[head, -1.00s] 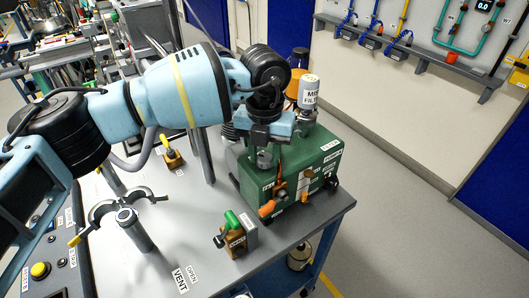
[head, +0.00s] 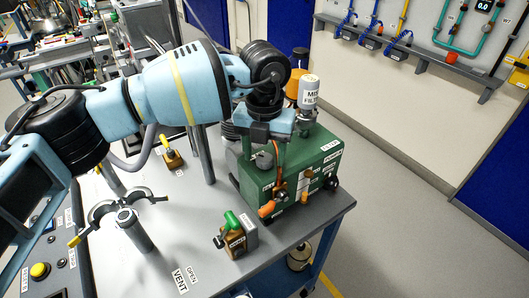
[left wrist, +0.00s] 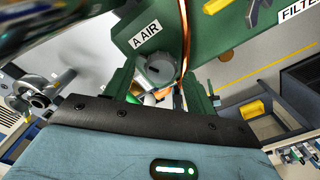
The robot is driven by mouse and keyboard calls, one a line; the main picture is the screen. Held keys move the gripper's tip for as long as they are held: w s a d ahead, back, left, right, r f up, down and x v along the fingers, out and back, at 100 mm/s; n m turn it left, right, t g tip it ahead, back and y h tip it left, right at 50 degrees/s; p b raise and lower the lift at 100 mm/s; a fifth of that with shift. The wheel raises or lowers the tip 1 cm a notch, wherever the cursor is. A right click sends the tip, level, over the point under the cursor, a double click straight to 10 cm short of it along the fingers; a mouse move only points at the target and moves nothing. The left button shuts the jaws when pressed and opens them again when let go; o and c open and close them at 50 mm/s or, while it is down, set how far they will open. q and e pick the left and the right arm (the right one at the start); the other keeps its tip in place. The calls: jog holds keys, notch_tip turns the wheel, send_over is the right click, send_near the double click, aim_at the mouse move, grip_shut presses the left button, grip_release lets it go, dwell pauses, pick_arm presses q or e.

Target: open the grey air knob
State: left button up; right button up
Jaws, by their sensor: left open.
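The grey air knob (left wrist: 161,69) shows in the left wrist view beside a white "A AIR" label, on the green pump box. In the head view the grey knob (head: 264,159) sits at the box's near left end. My left gripper (head: 265,150) is open, pointing down with its green fingers on either side of the knob. In the left wrist view the open left gripper (left wrist: 160,82) has the knob between its fingers; I cannot tell whether they touch it. My right gripper is not in view.
The green box (head: 318,158) carries an orange-handled lever (head: 267,208) close to the gripper and black knobs. A brown-orange pipe (left wrist: 184,40) runs beside the grey knob. A small green-handled valve (head: 232,222) stands on the grey tabletop in front. A post (head: 202,155) stands left.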

aim_at(265, 158)
pick_arm(q)
notch_tip(265, 158, up, 7)
jog(key=shift+r, duration=0.1)
dwell(0.3)
